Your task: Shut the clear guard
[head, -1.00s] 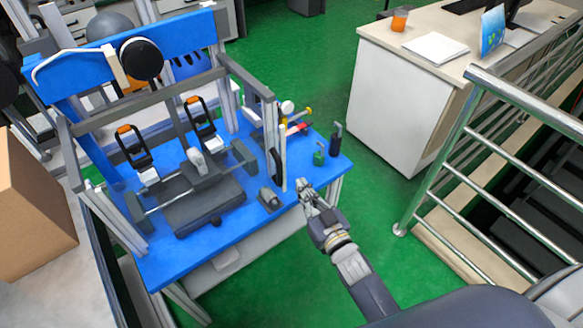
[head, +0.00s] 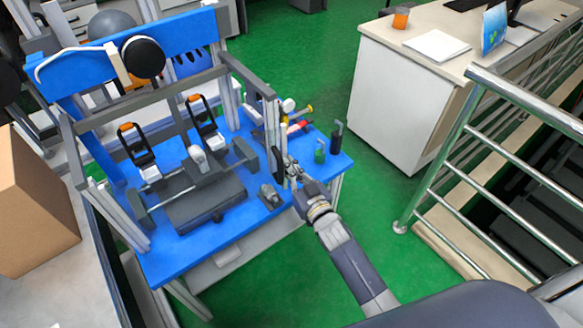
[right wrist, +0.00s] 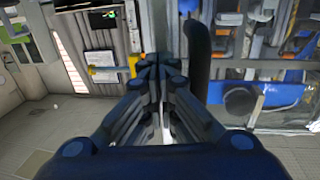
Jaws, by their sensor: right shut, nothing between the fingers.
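The clear guard (head: 249,78) is a see-through panel in a grey frame on the right of the blue test rig in the head view. It stands out at an angle from the rig's front bar, swung open. Its dark upright handle (head: 276,165) is on the free-end post. My right gripper (head: 290,174) is shut and empty, just right of the handle. In the right wrist view the shut fingers (right wrist: 160,75) point ahead and the dark curved handle (right wrist: 197,65) rises close to their right. I cannot tell whether they touch. My left gripper is out of view.
The blue table (head: 215,240) carries a dark block (head: 207,203), two orange-topped clamps and a small grey device (head: 270,195) near the gripper. Small green and dark items (head: 337,137) stand at its right corner. A metal railing (head: 440,150) is at right. Green floor lies between.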

